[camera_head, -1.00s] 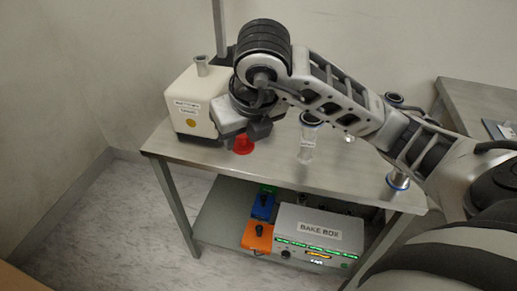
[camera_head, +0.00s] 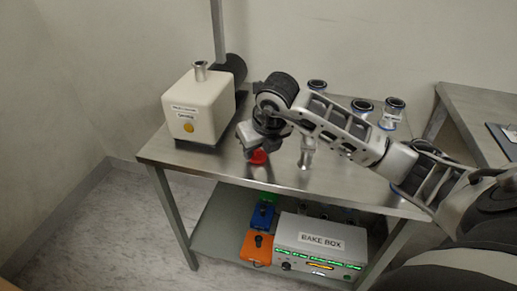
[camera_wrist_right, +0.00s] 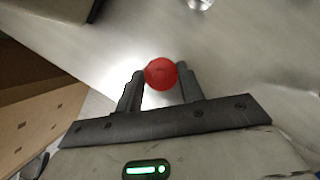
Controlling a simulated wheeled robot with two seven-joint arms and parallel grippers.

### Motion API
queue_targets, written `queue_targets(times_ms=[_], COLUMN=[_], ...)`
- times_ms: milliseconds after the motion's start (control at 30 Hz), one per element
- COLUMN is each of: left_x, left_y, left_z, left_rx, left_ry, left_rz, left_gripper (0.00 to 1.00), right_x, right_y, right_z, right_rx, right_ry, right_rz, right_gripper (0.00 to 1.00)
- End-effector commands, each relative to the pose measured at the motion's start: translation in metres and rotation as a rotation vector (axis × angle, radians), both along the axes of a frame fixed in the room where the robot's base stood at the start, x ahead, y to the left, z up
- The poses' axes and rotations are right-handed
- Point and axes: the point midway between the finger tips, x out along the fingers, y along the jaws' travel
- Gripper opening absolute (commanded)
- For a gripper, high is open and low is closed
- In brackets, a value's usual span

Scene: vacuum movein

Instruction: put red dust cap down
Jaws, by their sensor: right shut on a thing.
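The red dust cap (camera_head: 258,157) is at the tip of my right gripper (camera_head: 250,150), low over the front part of the steel table (camera_head: 345,185). In the right wrist view the round red cap (camera_wrist_right: 161,74) sits between the two dark fingertips of the gripper (camera_wrist_right: 160,86), which are shut on it. I cannot tell whether the cap touches the tabletop. My left gripper is not in view.
A cream pump box (camera_head: 198,105) with a metal port stands at the table's left. A metal fitting (camera_head: 307,152) stands right of the cap. Several dark-topped fittings (camera_head: 391,112) stand toward the back right. The lower shelf holds a bake box (camera_head: 320,245) and orange (camera_head: 256,248) and blue units.

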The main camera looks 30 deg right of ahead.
Motion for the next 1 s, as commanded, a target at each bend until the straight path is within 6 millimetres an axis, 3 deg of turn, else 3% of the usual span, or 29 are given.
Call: queue_targets(times_ms=[333,367,433,767,1000], left_x=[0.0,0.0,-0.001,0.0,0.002], left_y=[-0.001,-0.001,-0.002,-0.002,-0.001], left_z=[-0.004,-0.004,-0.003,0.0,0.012], left_rx=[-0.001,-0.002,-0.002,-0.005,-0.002], left_ry=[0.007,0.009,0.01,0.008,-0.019], left_rz=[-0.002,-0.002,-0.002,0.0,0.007], left_gripper=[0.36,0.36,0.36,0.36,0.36], right_x=[0.0,0.0,0.0,0.0,-0.012], right_y=[0.0,0.0,0.0,0.0,0.001], right_z=[-0.003,-0.003,-0.002,0.001,0.035], right_rx=[0.0,0.0,0.0,0.0,-0.002], right_ry=[-0.002,-0.002,-0.002,-0.002,-0.007], right_rz=[0.0,0.0,0.0,-0.001,0.001], right_gripper=[0.12,0.41,0.6,0.6,0.6])
